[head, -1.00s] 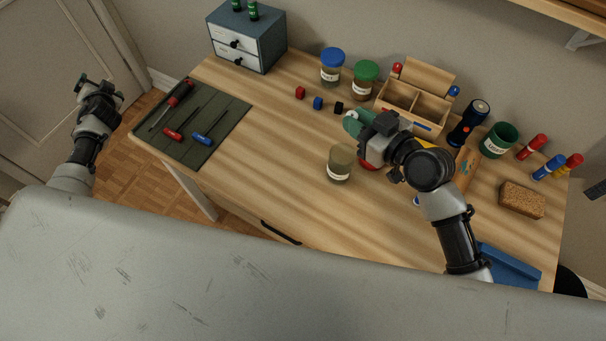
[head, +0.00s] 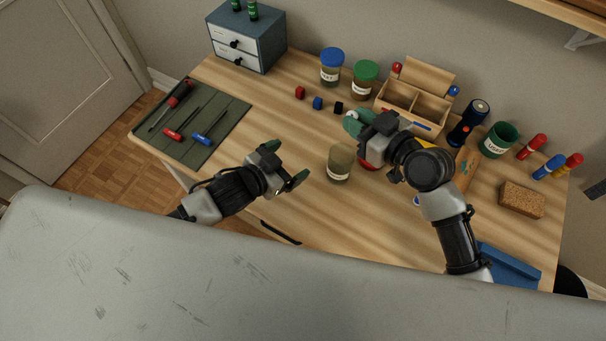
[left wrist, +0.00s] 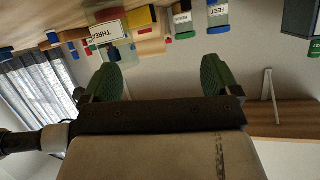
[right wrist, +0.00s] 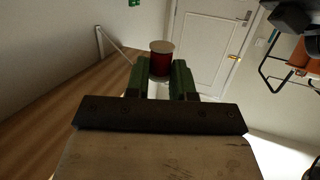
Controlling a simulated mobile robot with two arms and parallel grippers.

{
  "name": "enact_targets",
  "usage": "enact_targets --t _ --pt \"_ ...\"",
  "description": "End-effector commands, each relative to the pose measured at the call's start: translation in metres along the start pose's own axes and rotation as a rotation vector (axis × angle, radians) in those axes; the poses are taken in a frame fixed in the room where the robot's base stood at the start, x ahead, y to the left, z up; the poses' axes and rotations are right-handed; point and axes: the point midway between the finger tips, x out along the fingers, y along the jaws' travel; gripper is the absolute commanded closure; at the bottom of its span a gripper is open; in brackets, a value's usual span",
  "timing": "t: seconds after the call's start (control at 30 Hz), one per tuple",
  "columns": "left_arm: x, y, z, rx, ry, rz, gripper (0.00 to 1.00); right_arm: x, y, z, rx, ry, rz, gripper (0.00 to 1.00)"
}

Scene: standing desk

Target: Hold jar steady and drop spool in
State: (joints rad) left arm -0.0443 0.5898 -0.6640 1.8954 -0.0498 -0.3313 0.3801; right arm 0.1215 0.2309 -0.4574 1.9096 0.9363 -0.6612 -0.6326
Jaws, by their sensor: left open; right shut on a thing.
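The open, lidless glass jar (head: 340,164) with a white label stands upright on the desk, left of my right arm. In the left wrist view the jar (left wrist: 108,33) shows part of its lettering, "THRE". My left gripper (head: 286,163) is open and empty, left of the jar and apart from it, its fingers towards it. My right gripper (head: 357,124) is shut on a red spool with pale ends (right wrist: 160,60), held above the desk behind the jar. In the head view the gripper mostly hides the spool.
Jars with blue (head: 332,57) and green (head: 366,72) lids stand at the back, beside a wooden organizer (head: 417,103). Small cubes (head: 318,103) lie in front of these jars. A red item (head: 367,166) sits close right of the jar, partly hidden. A mat (head: 222,122) with screwdrivers lies left.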

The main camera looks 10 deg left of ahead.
Motion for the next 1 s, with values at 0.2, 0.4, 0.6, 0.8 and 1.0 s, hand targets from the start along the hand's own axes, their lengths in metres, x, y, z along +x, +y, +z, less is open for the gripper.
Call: enact_targets --t 0.2,0.4,0.6,0.8,1.0 --pt "-0.013 0.052 -0.018 -0.074 0.040 0.113 0.09 0.000 0.000 0.000 0.000 0.000 0.000 0.99" --pt "-0.003 0.061 -0.022 -0.085 0.046 0.129 0.09 0.000 0.000 0.000 0.000 0.000 0.000 0.99" --pt "0.032 0.064 -0.024 -0.084 0.046 0.127 0.09 0.000 0.000 0.000 0.000 0.000 0.000 0.99" --pt "0.070 0.069 -0.025 -0.083 0.046 0.128 0.09 0.000 0.000 0.000 0.000 0.000 0.000 0.99" --pt "0.095 0.072 -0.026 -0.083 0.044 0.127 0.09 0.000 0.000 0.000 0.000 0.000 0.000 0.99"
